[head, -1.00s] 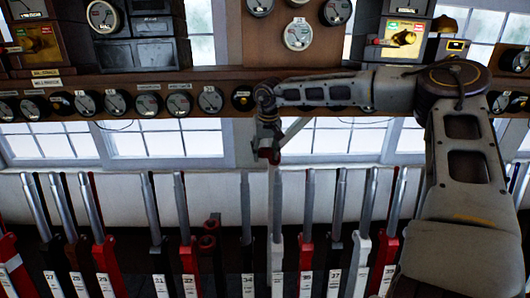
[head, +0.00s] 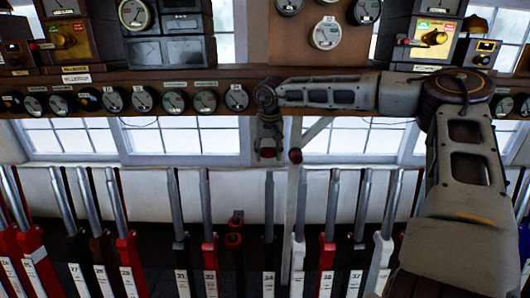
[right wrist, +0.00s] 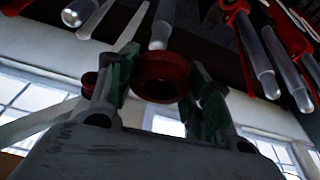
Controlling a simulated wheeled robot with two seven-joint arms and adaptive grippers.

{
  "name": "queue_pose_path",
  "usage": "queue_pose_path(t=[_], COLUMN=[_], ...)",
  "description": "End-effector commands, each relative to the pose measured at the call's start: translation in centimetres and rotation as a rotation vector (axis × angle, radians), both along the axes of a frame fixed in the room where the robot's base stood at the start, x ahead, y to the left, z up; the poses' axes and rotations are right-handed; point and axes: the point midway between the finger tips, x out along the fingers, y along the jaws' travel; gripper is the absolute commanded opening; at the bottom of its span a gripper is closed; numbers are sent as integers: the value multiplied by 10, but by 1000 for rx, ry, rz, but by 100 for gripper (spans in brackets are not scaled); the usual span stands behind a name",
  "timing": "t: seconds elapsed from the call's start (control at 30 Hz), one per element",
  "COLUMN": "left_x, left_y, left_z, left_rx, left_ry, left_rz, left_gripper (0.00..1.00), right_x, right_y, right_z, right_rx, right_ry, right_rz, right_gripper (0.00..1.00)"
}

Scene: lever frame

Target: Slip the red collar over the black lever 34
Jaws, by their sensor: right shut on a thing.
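Black lever 34 (head: 269,215), with a bare silver handle and a white number plate, stands upright in the row in the head view. My right gripper (head: 268,153) is in line with the top of its handle there. In the right wrist view the gripper (right wrist: 160,88) is shut on the red collar (right wrist: 160,70), a thick ring held between its green-lined fingertips. A silver handle tip (right wrist: 159,38) shows just beyond the ring. It looks apart from the ring, though the depth between them is hard to tell. My left gripper is not in view.
Neighbouring levers stand close on both sides, such as white-bodied one (head: 298,240) and red lever (head: 208,240). A gauge shelf (head: 180,85) runs behind.

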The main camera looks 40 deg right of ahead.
Motion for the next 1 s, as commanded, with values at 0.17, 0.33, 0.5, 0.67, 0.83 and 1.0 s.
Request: queue_pose_path(t=[0.17, 0.33, 0.5, 0.67, 0.83, 1.0], left_x=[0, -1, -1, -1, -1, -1], left_y=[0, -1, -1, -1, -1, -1], left_z=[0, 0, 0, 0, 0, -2], left_rx=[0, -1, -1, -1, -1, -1], left_ry=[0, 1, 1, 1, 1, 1], left_rz=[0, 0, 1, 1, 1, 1], left_gripper=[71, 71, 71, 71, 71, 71], right_x=[-2, -3, -3, -3, -2, -1], right_y=[-2, -2, -2, -2, -2, -4], right_z=[0, 0, 0, 0, -2, -6], right_rx=[-2, -3, -3, -2, -2, -2], right_ry=[-1, -2, -2, -2, -2, -1], right_rz=[-40, -65, -69, -69, -69, -69], right_gripper=[28, 28, 28, 28, 28, 28])
